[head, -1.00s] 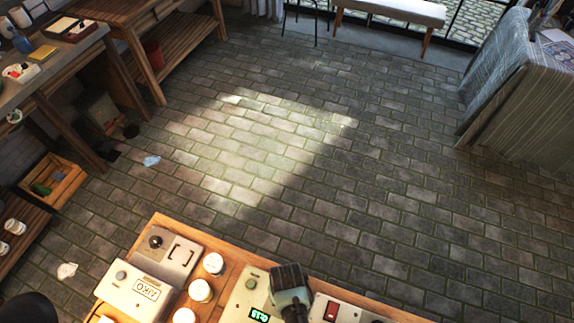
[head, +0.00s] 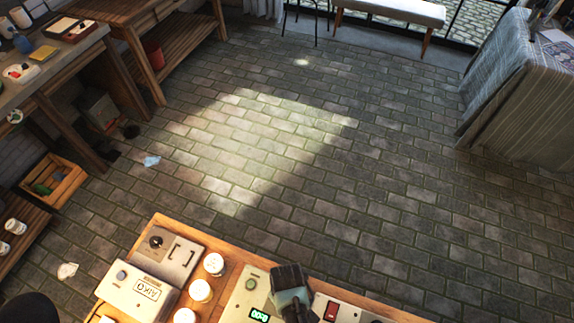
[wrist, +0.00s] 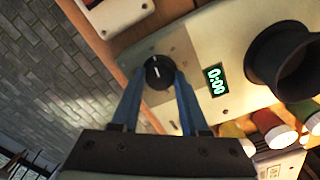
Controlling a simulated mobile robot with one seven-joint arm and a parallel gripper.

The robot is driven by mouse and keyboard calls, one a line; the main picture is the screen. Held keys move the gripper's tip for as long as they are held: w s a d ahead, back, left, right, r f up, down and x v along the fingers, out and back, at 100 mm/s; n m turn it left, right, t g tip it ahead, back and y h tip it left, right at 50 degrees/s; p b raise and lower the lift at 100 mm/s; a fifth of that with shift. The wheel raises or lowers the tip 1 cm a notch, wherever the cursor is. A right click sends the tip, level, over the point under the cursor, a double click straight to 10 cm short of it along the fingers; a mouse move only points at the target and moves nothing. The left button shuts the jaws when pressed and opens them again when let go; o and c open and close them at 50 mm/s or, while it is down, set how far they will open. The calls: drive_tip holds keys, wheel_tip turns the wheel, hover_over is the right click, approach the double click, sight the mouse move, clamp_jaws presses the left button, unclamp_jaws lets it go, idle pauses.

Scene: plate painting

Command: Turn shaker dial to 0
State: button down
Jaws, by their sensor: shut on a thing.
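The shaker (head: 240,301) is a pale box at the bottom of the head view, with a lit green display (head: 259,313). In the wrist view the display (wrist: 216,81) reads 0:00. The shaker dial (wrist: 158,72) is a round black knob with a white mark line. My gripper (wrist: 157,77) has its two blue fingers on opposite sides of the dial, shut on it. In the head view my dark gripper (head: 288,290) stands over the shaker's right side and hides the dial.
White jars (head: 200,290) and a grey box labelled AIKO (head: 137,287) are to the left. A red switch (head: 331,310) is to the right.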

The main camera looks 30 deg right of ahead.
drive_tip(key=shift+c, duration=2.1)
unclamp_jaws()
wheel_tip(320, 180, up, 13)
